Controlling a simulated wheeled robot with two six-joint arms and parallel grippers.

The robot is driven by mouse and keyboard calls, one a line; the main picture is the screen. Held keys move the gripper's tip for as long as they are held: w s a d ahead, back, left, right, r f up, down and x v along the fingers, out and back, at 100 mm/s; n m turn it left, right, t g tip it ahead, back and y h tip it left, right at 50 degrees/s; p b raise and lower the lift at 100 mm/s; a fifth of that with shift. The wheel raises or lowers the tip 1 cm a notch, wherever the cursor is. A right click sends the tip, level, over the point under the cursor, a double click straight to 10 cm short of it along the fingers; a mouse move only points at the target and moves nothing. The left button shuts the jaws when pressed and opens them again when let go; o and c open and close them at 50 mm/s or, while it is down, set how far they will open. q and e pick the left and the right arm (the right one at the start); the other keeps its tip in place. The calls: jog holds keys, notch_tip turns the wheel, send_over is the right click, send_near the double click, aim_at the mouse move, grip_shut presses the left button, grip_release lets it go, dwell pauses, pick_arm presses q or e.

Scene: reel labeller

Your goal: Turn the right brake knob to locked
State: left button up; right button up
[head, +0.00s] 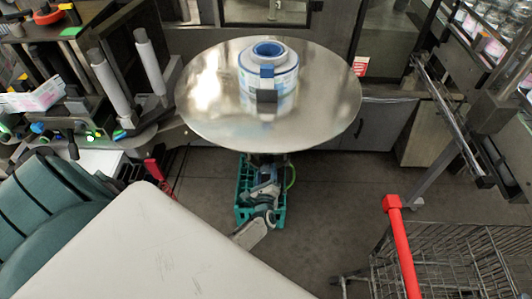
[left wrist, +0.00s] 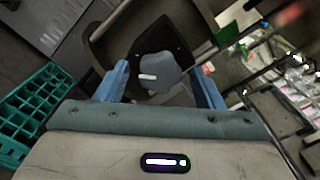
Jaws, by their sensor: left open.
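A lobed grey-blue knob (left wrist: 158,73) with a short white mark, lying roughly level in the picture, sits on a dark rounded housing (left wrist: 120,40) in the left wrist view. I cannot tell from its surroundings whether it is the right brake knob, or read any locked marking. My left gripper (left wrist: 160,76) is open, with one blue finger on each side of the knob. Whether the fingers touch it is unclear. In the head view my left gripper (head: 264,178) is partly hidden below the round metal disc (head: 205,108), and the knob is hidden. My right gripper is not in view.
A blue and white label roll (head: 268,72) stands on the disc. A teal crate (head: 243,214) is on the floor under it, also in the left wrist view (left wrist: 38,98). A wire cart (head: 450,250) with a red handle (head: 400,240) stands at right.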

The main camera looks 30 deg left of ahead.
pick_arm(q)
jog(key=v, duration=1)
jog(key=shift+s, duration=0.2)
jog(key=shift+d+f, duration=0.1)
